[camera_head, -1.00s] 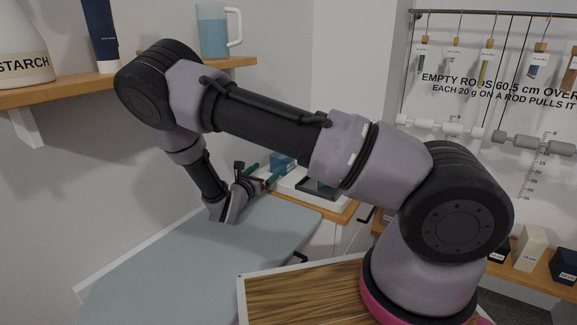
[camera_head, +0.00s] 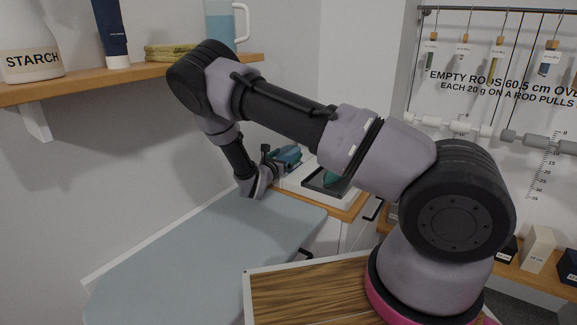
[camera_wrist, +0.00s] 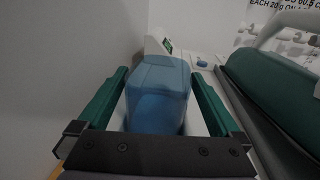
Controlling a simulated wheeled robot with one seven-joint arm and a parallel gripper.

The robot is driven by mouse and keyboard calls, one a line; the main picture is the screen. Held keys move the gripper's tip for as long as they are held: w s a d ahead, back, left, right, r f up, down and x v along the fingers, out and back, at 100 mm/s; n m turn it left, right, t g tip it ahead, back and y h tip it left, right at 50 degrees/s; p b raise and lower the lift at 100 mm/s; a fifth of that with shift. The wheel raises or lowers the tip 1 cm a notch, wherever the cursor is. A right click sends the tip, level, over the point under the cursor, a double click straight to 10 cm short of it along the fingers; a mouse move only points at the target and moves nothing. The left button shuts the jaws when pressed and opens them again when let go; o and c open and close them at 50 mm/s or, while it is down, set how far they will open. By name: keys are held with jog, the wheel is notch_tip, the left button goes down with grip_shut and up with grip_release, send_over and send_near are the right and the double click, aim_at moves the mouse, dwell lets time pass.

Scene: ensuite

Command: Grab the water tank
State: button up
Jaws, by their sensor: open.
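The water tank (camera_wrist: 158,92) is a translucent blue block at the middle of the wrist view, seated against a white body. In the head view it shows as a small blue shape (camera_head: 287,154) beyond my arm, partly hidden. My gripper (camera_wrist: 158,95) is open, with one green finger on each side of the tank. I cannot tell whether the fingers touch it. In the head view my gripper is near the tank, above the far end of the ironing board, and its tips are hard to make out.
A dark green iron (camera_wrist: 275,90) rests on the white base right of the tank. The blue-grey ironing board (camera_head: 200,255) lies in front. A wooden shelf (camera_head: 60,88) on the left wall holds a starch bottle (camera_head: 28,45), a dark tube (camera_head: 110,30) and a jug (camera_head: 222,22).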

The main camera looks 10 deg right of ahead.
jog(key=c, duration=1.3)
jog(key=shift+r, duration=0.15)
